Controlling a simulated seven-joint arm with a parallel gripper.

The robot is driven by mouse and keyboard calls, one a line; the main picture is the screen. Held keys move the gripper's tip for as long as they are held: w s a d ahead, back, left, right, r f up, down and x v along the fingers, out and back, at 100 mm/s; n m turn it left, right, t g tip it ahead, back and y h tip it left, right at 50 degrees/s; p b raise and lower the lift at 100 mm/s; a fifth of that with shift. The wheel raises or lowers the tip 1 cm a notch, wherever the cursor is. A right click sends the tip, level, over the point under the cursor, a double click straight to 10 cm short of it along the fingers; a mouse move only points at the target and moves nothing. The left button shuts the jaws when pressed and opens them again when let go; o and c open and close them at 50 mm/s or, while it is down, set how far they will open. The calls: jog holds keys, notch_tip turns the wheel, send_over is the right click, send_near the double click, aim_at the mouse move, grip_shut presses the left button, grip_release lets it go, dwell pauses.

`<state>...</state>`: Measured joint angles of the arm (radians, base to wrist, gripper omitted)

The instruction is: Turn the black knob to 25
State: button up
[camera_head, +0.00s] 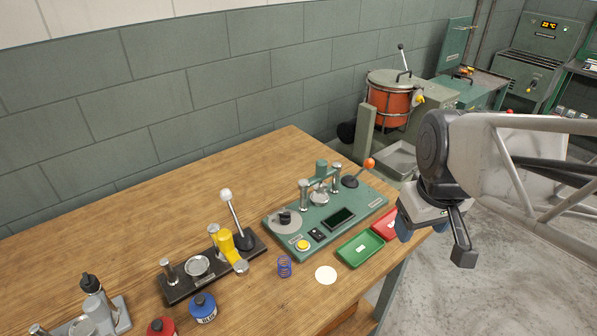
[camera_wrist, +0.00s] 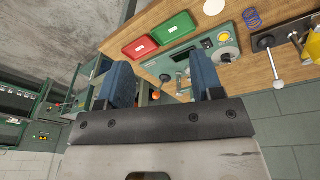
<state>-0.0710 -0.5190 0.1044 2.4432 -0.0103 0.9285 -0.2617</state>
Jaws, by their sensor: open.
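The black knob (camera_head: 285,217) stands on a round grey dial plate (camera_head: 277,225) at the left end of the green machine (camera_head: 270,240). The number it points to is too small to read. The wrist view shows the black knob (camera_wrist: 225,58) right of centre, beyond my right-hand finger. My gripper (camera_head: 433,236) hangs to the right of the table's edge, well apart from the knob. Its blue-grey fingers (camera_wrist: 163,75) are spread, with nothing held between them.
The machine has a dark display (camera_head: 339,217), a yellow button (camera_head: 302,244) and an orange-tipped lever (camera_head: 369,163). A green tray (camera_head: 360,248) and a red tray (camera_head: 386,226) lie between it and my gripper. A blue spring (camera_head: 285,266) and a white-balled lever (camera_head: 226,195) stand left.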

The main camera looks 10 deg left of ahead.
jog(key=w+a+f+n+g, duration=0.1)
jog(key=w+a+f+n, duration=0.1)
jog(key=w+a+n, duration=0.55)
jog(key=n+g, duration=0.2)
jog(key=n, duration=1.1)
send_over(285, 213)
jog(key=f, duration=1.2)
jog(key=shift+d+f, duration=0.3)
jog(key=shift+f, duration=0.1)
jog(key=shift+w+a+f+n, duration=0.25)
jog(key=shift+a+f, duration=0.15)
jog(key=shift+a, duration=0.1)
jog(key=shift+f, duration=0.15)
jog(key=shift+s+d+f, duration=0.1)
jog(key=shift+f, duration=1.8)
jog(key=shift+s+d+f, duration=0.1)
jog(key=shift+f, duration=1.75)
jog(key=shift+c, duration=0.3)
